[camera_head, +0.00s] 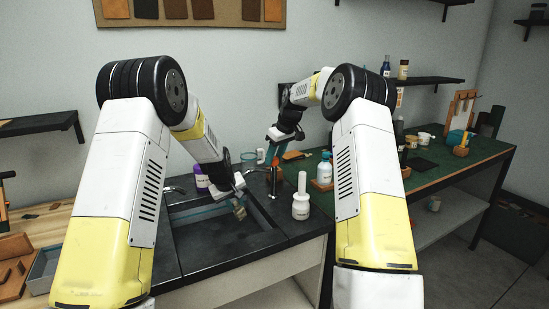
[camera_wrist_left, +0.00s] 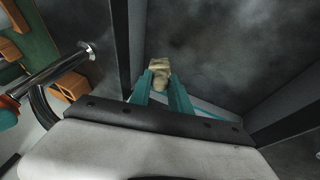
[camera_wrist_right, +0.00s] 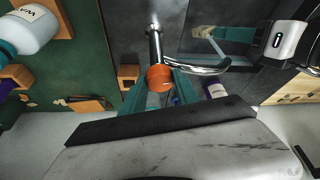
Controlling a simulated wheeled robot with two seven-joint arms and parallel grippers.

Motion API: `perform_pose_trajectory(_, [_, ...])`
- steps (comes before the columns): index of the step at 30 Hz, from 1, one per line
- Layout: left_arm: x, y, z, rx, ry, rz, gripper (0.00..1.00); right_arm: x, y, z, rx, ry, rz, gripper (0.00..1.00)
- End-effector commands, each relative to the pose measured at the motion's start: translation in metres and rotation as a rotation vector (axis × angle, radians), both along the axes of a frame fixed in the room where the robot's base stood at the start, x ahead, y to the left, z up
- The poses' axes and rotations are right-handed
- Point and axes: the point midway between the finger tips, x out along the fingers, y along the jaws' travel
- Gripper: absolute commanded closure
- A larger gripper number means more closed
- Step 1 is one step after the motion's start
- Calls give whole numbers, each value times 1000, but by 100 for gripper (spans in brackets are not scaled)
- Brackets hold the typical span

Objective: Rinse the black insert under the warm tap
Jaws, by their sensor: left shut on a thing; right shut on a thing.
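My left gripper (camera_head: 236,200) is shut on a small beige, blocky piece (camera_head: 240,212) and holds it over the dark sink (camera_head: 188,212). The piece also shows between the teal fingertips in the left wrist view (camera_wrist_left: 159,66). I see no clearly black insert; the held piece looks beige. My right gripper (camera_wrist_right: 161,84) is shut on the orange knob (camera_wrist_right: 159,76) of the chrome tap (camera_wrist_right: 205,70). The tap's spout shows to the left of the left gripper in the left wrist view (camera_wrist_left: 62,72). I cannot make out any water stream.
A white bottle (camera_head: 301,206) stands right of the sink on the black counter, and a blue-capped bottle (camera_head: 324,170) stands behind it. A grey tray (camera_head: 42,270) is at the left. The green bench (camera_head: 440,170) extends right.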

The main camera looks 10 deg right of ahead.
Motion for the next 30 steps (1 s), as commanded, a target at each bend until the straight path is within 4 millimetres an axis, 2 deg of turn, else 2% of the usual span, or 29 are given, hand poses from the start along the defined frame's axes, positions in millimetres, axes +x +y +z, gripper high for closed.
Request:
perform_pose_trajectory(5, [0, 0, 0, 0, 0, 0, 100, 0, 0, 0, 0, 0, -1, 100])
perform_pose_trajectory(6, [0, 0, 0, 0, 0, 0, 100, 0, 0, 0, 0, 0, -1, 62])
perform_pose_trajectory(9, [0, 0, 0, 0, 0, 0, 100, 0, 0, 0, 0, 0, -2, 42])
perform_pose_trajectory(20, [0, 0, 0, 0, 0, 0, 100, 0, -1, 2, 0, -1, -3, 42])
perform_pose_trajectory(25, [0, 0, 0, 0, 0, 0, 100, -7, -6, 22, 0, -3, -4, 42])
perform_pose_trajectory(30, [0, 0, 0, 0, 0, 0, 100, -18, -14, 57, -1, -4, -5, 42])
